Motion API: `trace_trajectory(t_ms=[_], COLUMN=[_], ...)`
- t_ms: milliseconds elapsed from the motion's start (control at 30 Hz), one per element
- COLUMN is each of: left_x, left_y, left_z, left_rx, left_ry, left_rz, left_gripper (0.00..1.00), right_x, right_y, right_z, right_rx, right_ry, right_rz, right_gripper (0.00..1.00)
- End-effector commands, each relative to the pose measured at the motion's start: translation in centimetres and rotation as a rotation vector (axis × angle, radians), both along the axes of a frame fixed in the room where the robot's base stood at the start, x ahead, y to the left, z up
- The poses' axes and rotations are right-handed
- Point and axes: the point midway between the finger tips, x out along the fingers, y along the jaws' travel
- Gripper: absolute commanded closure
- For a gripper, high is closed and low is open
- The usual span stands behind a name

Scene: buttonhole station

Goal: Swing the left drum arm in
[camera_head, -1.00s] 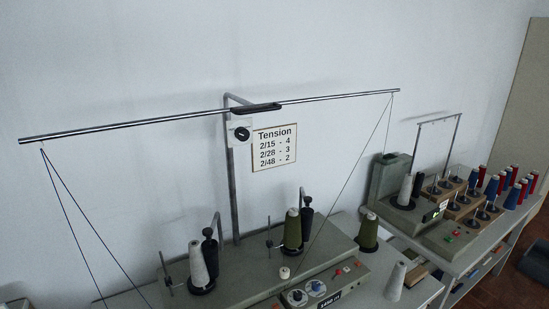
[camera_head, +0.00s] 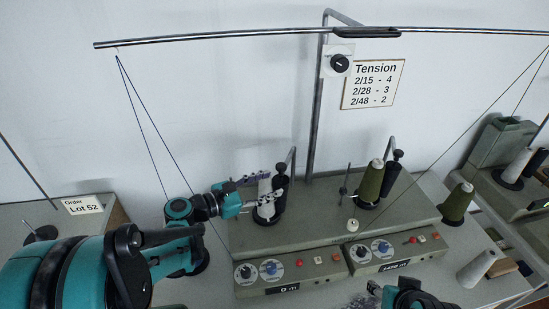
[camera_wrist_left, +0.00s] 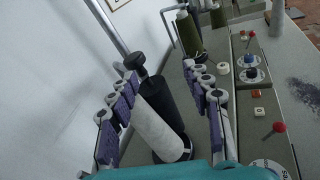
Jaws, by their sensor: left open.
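The left drum (camera_head: 282,192) is a black roller on a bent metal arm (camera_head: 292,158) at the left winding head. It stands close behind a white yarn cone (camera_head: 265,188); I cannot tell whether they touch. My left gripper (camera_head: 268,187) is open, its fingers on either side of the cone. In the left wrist view the purple-padded fingers (camera_wrist_left: 168,108) spread wide, with the white cone (camera_wrist_left: 158,130) and black drum (camera_wrist_left: 166,100) between them. The fingers partly hide the cone in the head view.
The machine (camera_head: 320,225) has dials and red buttons in front. An olive cone (camera_head: 371,182) with a black drum stands at the right head. A bar with threads (camera_head: 230,36) hangs above. A Tension sign (camera_head: 373,84) is on the wall. Loose cones (camera_head: 476,268) stand right.

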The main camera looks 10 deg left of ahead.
Motion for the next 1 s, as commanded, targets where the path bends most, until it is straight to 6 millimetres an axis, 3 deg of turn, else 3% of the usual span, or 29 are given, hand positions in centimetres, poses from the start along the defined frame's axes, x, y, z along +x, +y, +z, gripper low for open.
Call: trace_trajectory(t_ms=[100, 233, 700, 1000], left_x=[0.9, 1.4, 6.3, 7.0], left_y=[1.6, 1.9, -2.6, -3.1], left_z=[0.7, 1.1, 1.1, 1.2], left_rx=[-0.180, -0.256, -0.257, -0.256], left_ry=[0.032, 0.045, 0.045, 0.044], left_rz=[0.026, 0.030, 0.029, 0.031], left_gripper=[0.51, 0.51, 0.51, 0.51], right_x=[0.0, 0.0, 0.0, 0.0], right_y=[0.0, 0.0, 0.0, 0.0], right_z=[-0.1, -0.2, -1.6, -1.7], right_rx=[0.000, 0.000, 0.000, 0.000], right_ry=[0.000, 0.000, 0.000, 0.000], right_rz=[0.000, 0.000, 0.000, 0.000], right_gripper=[0.51, 0.51, 0.51, 0.51])
